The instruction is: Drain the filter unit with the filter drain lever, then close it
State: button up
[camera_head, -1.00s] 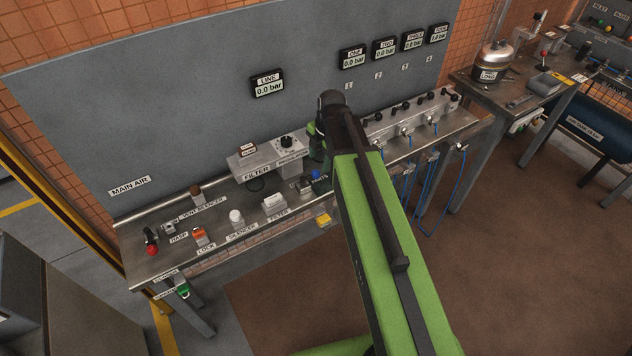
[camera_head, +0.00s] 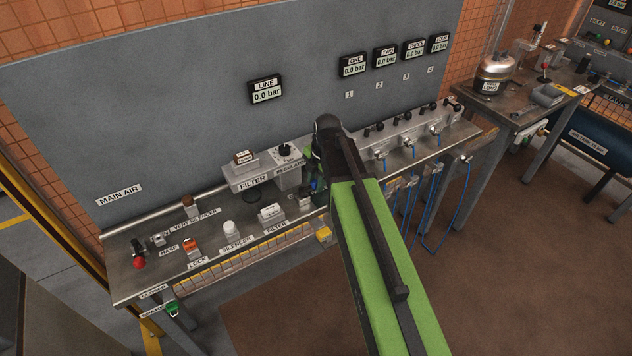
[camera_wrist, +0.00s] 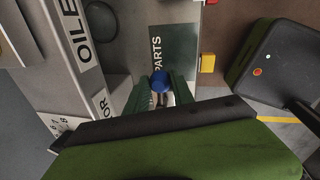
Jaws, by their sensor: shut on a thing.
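The filter unit, a pale grey block (camera_head: 241,178) labelled FILTER, is on the back panel in the head view. A dark round part (camera_head: 252,197) shows below it. My gripper (camera_wrist: 160,90) shows two green fingers in the wrist view, shut on a blue knob (camera_wrist: 160,79). I cannot tell whether this knob belongs to the filter drain lever. In the head view, my arm covers the fingertips, right of the regulator (camera_head: 289,174).
The LINE gauge (camera_head: 266,90) reads 0.0 bar. The bench's left part holds a red-knobbed valve (camera_head: 139,262), an orange lock (camera_head: 191,246) and a white silencer (camera_head: 230,229). Small valves (camera_head: 381,151) with blue hoses are right of my arm. A yellow block (camera_wrist: 208,63) is near my gripper.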

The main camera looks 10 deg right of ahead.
grip_shut()
jog(key=shift+s, duration=0.1)
jog(key=shift+s+m, duration=0.6)
jog(key=shift+m, duration=0.7)
jog(key=s+m+h, duration=0.1)
jog(key=m, duration=0.1)
jog(key=shift+s+m, duration=0.1)
jog(key=shift+m, duration=0.2)
jog(key=m, duration=0.1)
jog(key=s+m, duration=0.1)
jog(key=m, duration=0.1)
jog(key=s+a+m+h, duration=0.1)
jog(key=m, duration=0.1)
jog(key=shift+a, duration=0.1)
jog(key=m, duration=0.1)
jog(key=a+m, duration=0.1)
jog(key=m, duration=0.1)
jog(key=s+m, duration=0.1)
jog(key=shift+s+a+m+g+h, duration=0.1)
jog(key=shift+a+m+g+h, duration=0.15)
jog(key=shift+m+g+h, duration=0.05)
jog(key=shift+s+a+m, duration=0.1)
jog(key=shift+a+m, duration=0.2)
jog(key=shift+m, duration=0.35)
jog(key=shift+s+a+m, duration=0.1)
jog(key=shift+a+m, duration=0.15)
jog(key=shift+m, duration=0.4)
